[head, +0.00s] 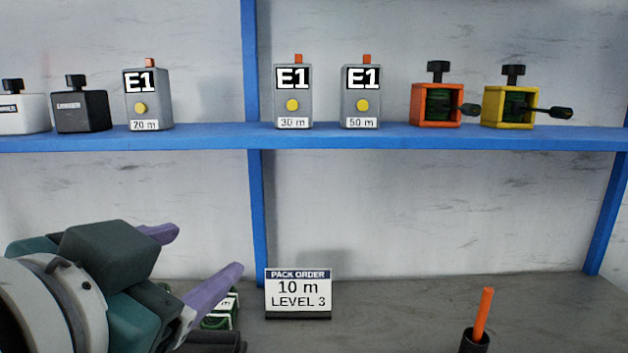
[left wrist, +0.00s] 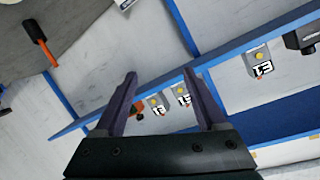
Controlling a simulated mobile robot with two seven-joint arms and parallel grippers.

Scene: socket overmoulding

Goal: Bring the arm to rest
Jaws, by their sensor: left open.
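My left gripper (head: 208,249) comes in from the lower left of the head view, in front of the wall below the blue shelf. Its two purple fingers are spread apart with nothing between them. In the left wrist view the open fingers (left wrist: 160,73) point towards the shelf, with two grey E1 boxes (left wrist: 183,98) in the background between them. My right gripper is in neither view.
The blue shelf (head: 400,139) carries several boxes, including a yellow one (head: 509,105). A pack order sign (head: 298,292) reads 10 m, level 3. A green labelled item (head: 222,320) lies partly hidden behind my gripper. An orange-handled tool (head: 482,315) stands in a black holder.

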